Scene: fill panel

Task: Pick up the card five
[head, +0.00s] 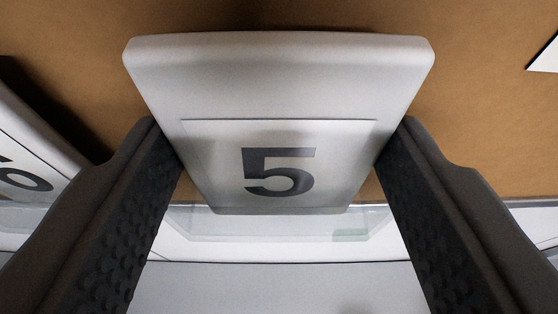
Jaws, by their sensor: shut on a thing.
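The card five (280,80) is a pale grey block with rounded corners and a dark 5 on its lower face, in the middle of the head view. My gripper (278,150) has one dark finger on each side of it. The fingers are shut on the card's left and right edges near the number. Whether the card touches the surface behind it cannot be told.
Another pale card (30,160) with a partly seen dark number is at the left edge, close to my left finger. A brown surface (480,110) lies behind. A white corner (546,58) shows at upper right. A white and glassy ledge (280,245) runs below the card.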

